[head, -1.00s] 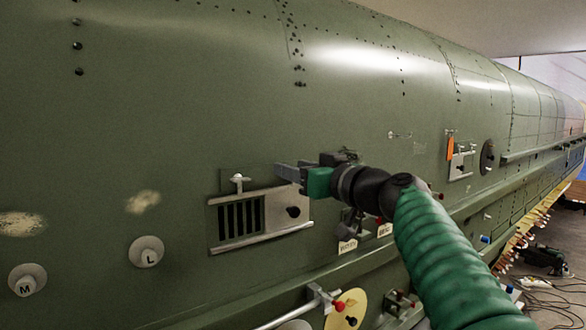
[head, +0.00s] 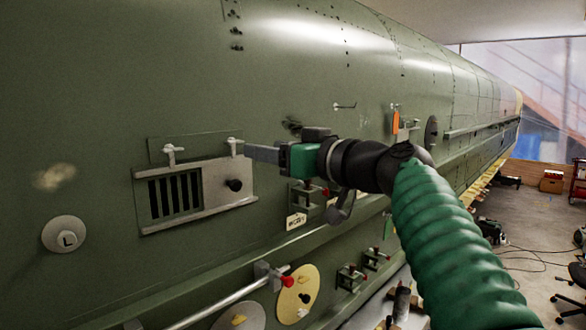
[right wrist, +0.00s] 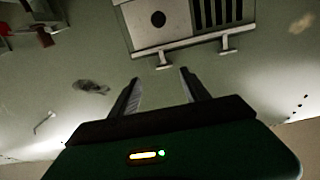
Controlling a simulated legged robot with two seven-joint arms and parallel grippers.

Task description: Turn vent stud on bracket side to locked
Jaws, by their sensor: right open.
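A slotted vent panel (head: 215,180) with a black knob sits on the green fuselage. Two pale T-shaped studs stand at its upper edge: a left one (head: 172,153) and a bracket-side one (head: 235,146). My right gripper (head: 250,153) is just right of the bracket-side stud in the head view. In the right wrist view the panel (right wrist: 190,35) appears upside down; the open right gripper (right wrist: 158,76) has the bracket-side stud (right wrist: 164,62) just ahead of its fingertips. The other stud (right wrist: 228,48) is farther right. Contact cannot be told. My left gripper is not in view.
Brackets with red knobs (head: 306,195) and a small label (head: 297,221) lie right of the panel. Below are a rail (head: 215,303) and a yellow disc (head: 298,292). An L-marked disc (head: 66,236) is at left. Cables lie on the floor at right.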

